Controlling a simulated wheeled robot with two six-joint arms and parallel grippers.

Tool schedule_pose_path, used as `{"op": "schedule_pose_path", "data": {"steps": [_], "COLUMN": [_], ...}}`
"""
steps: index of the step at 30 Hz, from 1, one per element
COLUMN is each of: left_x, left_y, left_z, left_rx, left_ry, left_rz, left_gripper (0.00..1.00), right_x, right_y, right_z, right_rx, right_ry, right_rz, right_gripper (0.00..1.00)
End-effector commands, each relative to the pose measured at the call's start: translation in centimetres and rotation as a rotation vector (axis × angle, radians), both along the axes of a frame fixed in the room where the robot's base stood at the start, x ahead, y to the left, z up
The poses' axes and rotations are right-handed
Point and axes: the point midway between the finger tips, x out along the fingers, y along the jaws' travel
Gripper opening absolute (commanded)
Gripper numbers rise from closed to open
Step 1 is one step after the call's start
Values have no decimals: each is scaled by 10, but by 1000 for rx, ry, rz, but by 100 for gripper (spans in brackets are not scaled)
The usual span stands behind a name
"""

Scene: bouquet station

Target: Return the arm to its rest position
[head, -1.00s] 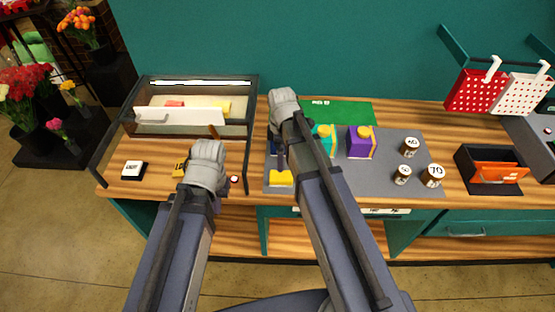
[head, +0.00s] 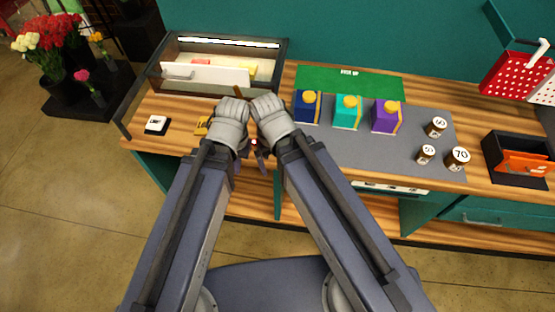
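My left arm comes in from the lower left and my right arm from the lower right. Their grey wrists meet side by side over the front of the wooden counter (head: 155,120). My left gripper (head: 242,155) is small and dark below its wrist, largely covered by it. My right gripper (head: 262,160) is close beside it, also mostly hidden by its wrist. I cannot make out whether either is open or shut, or holds anything. A thin brown piece (head: 238,91) shows just behind the wrists.
A dark-framed case with a white drawer front (head: 205,74) stands behind the wrists. Blue (head: 306,110), teal (head: 347,115) and purple (head: 386,118) boxes stand on a grey mat (head: 335,147). Several numbered jars (head: 457,159) and a black-and-orange bin (head: 518,160) are at right.

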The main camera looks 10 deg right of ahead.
Motion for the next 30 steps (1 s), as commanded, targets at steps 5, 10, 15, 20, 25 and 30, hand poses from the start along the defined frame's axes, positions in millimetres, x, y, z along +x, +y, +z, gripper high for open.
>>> {"op": "schedule_pose_path", "data": {"steps": [5, 10, 15, 20, 25, 30], "left_x": [0, 0, 0, 0, 0, 0], "left_y": [0, 0, 0, 0, 0, 0], "left_z": [-13, -49, -78, -80, -80, -80], "left_rx": [0, 1, 1, 2, 2, 2], "left_ry": [0, 0, 0, 0, 0, 0], "left_rz": [-1, -3, -7, -7, -7, -7], "left_gripper": [0, 0, 0, 0, 0, 0], "right_x": [0, 0, 0, 0, 0, 0], "right_y": [0, 0, 0, 0, 0, 0], "right_z": [-13, -49, -78, -80, -80, -80], "right_rx": [0, 0, -1, -1, -1, -1], "right_ry": [0, 0, 1, 1, 1, 1], "right_rz": [2, 4, 8, 9, 9, 9], "right_gripper": [97, 97, 97, 97, 97, 97]}}
